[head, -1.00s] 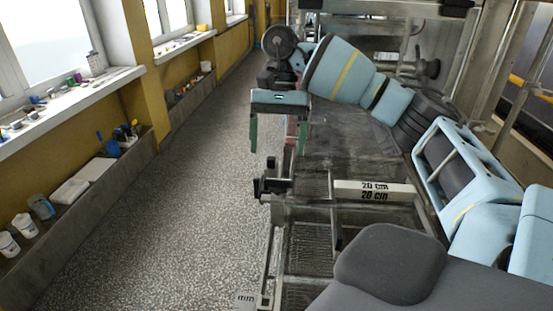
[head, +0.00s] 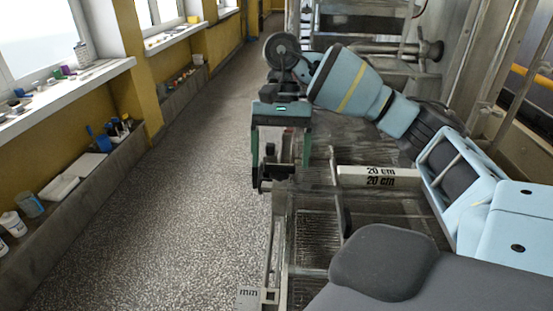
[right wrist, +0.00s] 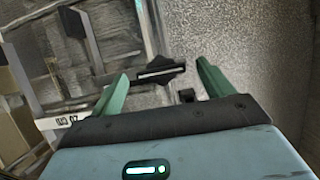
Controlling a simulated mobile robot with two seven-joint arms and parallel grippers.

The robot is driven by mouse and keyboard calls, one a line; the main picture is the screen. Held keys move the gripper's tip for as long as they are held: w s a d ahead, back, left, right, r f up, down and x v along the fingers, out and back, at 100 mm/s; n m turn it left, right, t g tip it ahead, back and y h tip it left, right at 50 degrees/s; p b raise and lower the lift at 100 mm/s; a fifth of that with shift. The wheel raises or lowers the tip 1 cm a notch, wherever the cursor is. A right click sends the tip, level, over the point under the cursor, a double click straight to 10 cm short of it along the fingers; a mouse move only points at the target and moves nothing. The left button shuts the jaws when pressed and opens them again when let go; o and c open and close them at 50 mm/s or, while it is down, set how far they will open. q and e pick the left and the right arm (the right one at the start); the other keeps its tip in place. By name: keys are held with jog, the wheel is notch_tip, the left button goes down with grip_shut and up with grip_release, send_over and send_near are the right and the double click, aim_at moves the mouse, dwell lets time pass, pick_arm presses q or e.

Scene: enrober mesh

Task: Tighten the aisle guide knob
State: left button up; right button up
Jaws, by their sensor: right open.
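My right gripper (head: 281,172) is open and empty, with its two green fingers pointing down over the aisle-side edge of the machine. It also shows in the right wrist view (right wrist: 161,72), its fingers wide apart. A small black knob (right wrist: 187,95) shows between the fingers in that view, beside a dark diamond-shaped bracket (right wrist: 162,73) with a bright bar across it. In the head view, dark clamp parts (head: 267,183) sit at the fingertips. I cannot tell how far the fingers are from the knob, and no contact shows. My left gripper is not in view.
A white bar marked 20 cm (head: 378,175) lies across the wire-mesh conveyor (head: 316,232). A small plate marked mm (head: 249,296) sits at the near corner. The speckled aisle floor (head: 170,215) is clear. Cups and tools stand on the left ledge (head: 85,188).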

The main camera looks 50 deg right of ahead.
jog(key=shift+s+a+f, duration=0.1)
jog(key=shift+f, duration=0.25)
jog(key=c, duration=1)
